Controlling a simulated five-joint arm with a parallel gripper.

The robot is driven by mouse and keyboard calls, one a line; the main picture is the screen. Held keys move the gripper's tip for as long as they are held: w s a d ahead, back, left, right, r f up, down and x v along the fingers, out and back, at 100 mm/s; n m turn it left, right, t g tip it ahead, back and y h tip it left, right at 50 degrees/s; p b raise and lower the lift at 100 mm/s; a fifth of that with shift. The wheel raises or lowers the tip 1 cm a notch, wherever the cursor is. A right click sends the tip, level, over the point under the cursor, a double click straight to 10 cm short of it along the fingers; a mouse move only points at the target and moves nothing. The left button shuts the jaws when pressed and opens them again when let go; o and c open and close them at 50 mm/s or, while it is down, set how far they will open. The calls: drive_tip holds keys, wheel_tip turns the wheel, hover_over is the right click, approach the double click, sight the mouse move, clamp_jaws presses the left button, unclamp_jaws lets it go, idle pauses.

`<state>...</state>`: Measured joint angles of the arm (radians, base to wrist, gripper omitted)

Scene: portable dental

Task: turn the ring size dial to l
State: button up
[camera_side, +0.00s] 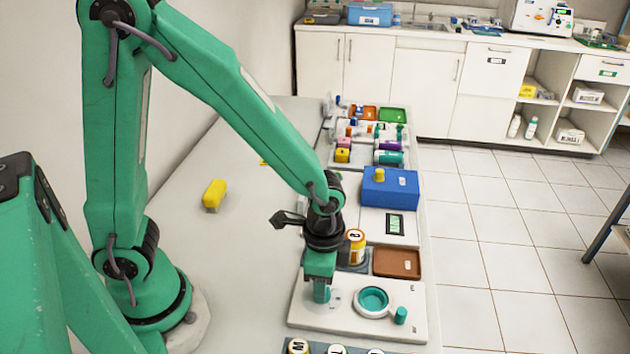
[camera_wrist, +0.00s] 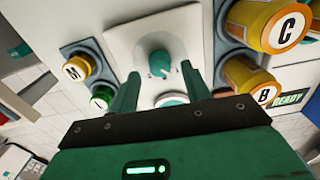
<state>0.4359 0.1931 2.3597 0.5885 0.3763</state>
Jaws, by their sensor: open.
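A round teal knob (camera_wrist: 160,63) with a small pale mark on its lower right stands on a white plate (camera_side: 350,322); I take it as the ring size dial. In the side view, the teal knob (camera_side: 321,292) shows right under my gripper (camera_side: 320,268). In the wrist view, my gripper (camera_wrist: 160,92) is open, its two jaws spread with nothing held between them. The knob appears just beyond the jaw tips. I cannot tell how high the jaws are over it. No size letter is readable around it, so its setting is unclear.
A teal cup in a white ring (camera_side: 373,302) and another small teal knob (camera_side: 400,315) sit on the same plate. Labelled jars stand close by: B (camera_side: 355,240), C (camera_wrist: 275,25) and M (camera_wrist: 78,68). A brown tray (camera_side: 397,263) lies behind the plate.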

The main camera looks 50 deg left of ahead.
drive_tip(key=shift+r, duration=2.95)
drive_tip(key=shift+a+r, duration=0.1)
drive_tip(key=shift+a+r, duration=0.15)
drive_tip(key=shift+r, duration=0.05)
drive_tip(key=s+a+r+n+t, duration=0.2)
drive_tip(key=a+r+n, duration=0.2)
drive_tip(key=a+r, duration=0.2)
drive_tip(key=s+a+r+n+t, duration=0.3)
drive_tip(key=a+r+n, duration=0.2)
drive_tip(key=a+r, duration=0.1)
drive_tip(key=shift+s+a+r+t, duration=0.2)
drive_tip(key=shift+a+r+t, duration=0.1)
drive_tip(key=shift+r, duration=0.35)
